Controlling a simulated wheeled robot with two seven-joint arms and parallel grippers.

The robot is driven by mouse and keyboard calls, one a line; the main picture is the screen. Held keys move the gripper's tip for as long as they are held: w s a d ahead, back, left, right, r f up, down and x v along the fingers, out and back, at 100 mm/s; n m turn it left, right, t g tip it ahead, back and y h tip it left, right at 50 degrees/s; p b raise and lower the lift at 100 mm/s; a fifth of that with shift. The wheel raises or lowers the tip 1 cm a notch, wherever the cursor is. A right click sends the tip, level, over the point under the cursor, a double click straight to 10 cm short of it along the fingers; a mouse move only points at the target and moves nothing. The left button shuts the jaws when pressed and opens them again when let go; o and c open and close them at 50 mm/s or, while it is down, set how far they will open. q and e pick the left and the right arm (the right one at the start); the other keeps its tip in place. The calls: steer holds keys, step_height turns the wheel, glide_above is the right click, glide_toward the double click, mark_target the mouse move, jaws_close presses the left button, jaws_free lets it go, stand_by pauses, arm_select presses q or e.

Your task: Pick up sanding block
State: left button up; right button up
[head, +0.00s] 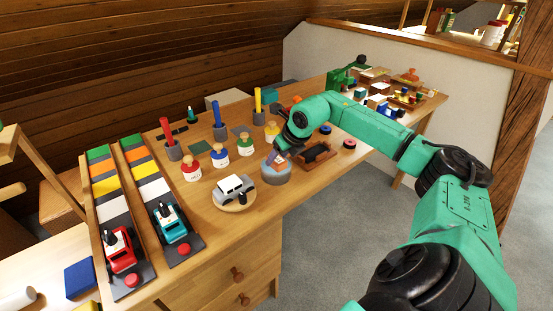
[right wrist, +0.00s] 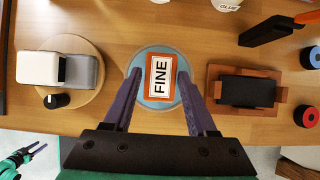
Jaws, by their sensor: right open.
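The sanding block is the white, orange-edged block (right wrist: 160,76) marked "FINE" in the right wrist view. It lies on a round blue-grey pad (right wrist: 141,99) near the table's front edge; the pad also shows in the head view (head: 276,175). My right gripper (right wrist: 159,86) is open, with one purple-grey finger on each side of the block. Whether the fingers touch it I cannot tell. In the head view the right gripper (head: 281,157) is just over the pad and hides most of the block. A small part of my left arm shows at the lower left of the right wrist view.
A toy car on a round wooden plate (right wrist: 83,98) stands left of the pad. A wooden tray with a dark block (right wrist: 246,91) is to the right, beside red and blue round pieces. Knobbed stamps and cups with tools (head: 257,106) stand behind. Two ramps with toy trucks are at left.

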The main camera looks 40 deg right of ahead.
steer(key=shift+x, duration=1.1)
steer(key=shift+r, duration=0.1)
jaws_close()
steer(key=shift+r, duration=0.1)
step_height(320, 180, up, 20)
steer(key=p, duration=0.3)
steer(key=c, duration=0.6)
jaws_free()
steer(key=shift+c, duration=1.2)
